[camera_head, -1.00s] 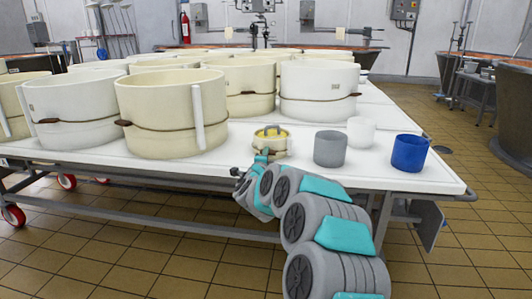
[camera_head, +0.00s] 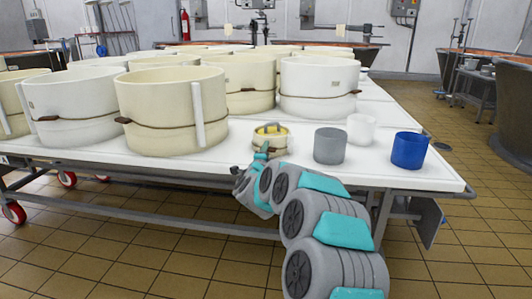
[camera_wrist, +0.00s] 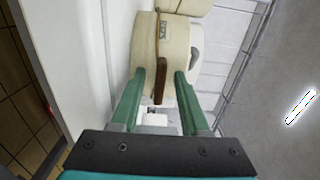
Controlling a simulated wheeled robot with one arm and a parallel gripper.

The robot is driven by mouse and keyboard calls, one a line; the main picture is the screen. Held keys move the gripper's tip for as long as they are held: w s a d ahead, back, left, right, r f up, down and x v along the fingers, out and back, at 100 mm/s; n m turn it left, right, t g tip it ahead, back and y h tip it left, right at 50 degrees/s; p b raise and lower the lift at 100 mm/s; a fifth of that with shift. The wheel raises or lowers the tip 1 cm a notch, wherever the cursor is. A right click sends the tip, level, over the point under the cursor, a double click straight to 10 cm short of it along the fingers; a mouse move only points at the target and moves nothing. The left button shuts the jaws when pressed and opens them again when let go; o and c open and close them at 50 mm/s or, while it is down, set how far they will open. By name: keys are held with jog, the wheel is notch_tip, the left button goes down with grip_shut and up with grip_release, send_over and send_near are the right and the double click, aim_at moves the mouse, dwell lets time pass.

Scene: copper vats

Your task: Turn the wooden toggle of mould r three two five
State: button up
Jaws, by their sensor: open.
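In the wrist view a cream mould (camera_wrist: 145,38) with a small label lies ahead of my gripper (camera_wrist: 160,76). The label is too small to read. Its brown wooden toggle (camera_wrist: 161,80) shows in the gap between the two green fingers, which stand open on either side of it. I cannot tell whether they touch it. My gripper (camera_head: 262,153) is partly hidden there, low beside a small yellow-topped vessel.
A small yellow-topped vessel (camera_head: 270,137), a grey cup (camera_head: 330,147), a white cup (camera_head: 361,128) and a blue cup (camera_head: 409,150) stand on the white table (camera_head: 225,163). Several other moulds (camera_head: 165,110) crowd its left.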

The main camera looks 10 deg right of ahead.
jog(key=shift+s, duration=0.1)
jog(key=v, duration=0.7)
jog(key=shift+s, duration=0.3)
jog(key=shift+a+r, duration=0.1)
jog(key=shift+a, duration=0.05)
jog(key=s+a+r+n+g+y+p, duration=0.2)
jog(key=s+a+r+n+y, duration=0.2)
jog(key=s+a+n+y, duration=0.4)
jog(key=s+a+n+g+y+p, duration=0.2)
jog(key=s+a+n+g, duration=0.3)
jog(key=s, duration=0.5)
jog(key=s+d+f+n+g+h+p, duration=0.1)
jog(key=s+d+g, duration=0.3)
jog(key=s, duration=1)
jog(key=s+d+f+n+g+h+p, duration=0.1)
jog(key=s+d+n+g, duration=0.3)
jog(key=s, duration=1)
jog(key=s+d+f+n+g+h+p, duration=0.1)
jog(key=s+d+f+n+g+h, duration=0.1)
jog(key=s+d, duration=0.6)
jog(key=s+n+g, duration=0.1)
jog(key=s+g, duration=0.1)
jog(key=s, duration=0.4)
jog(key=shift+s+d+f+p, duration=0.2)
jog(key=shift+s+p, duration=0.05)
jog(key=shift+p, duration=0.15)
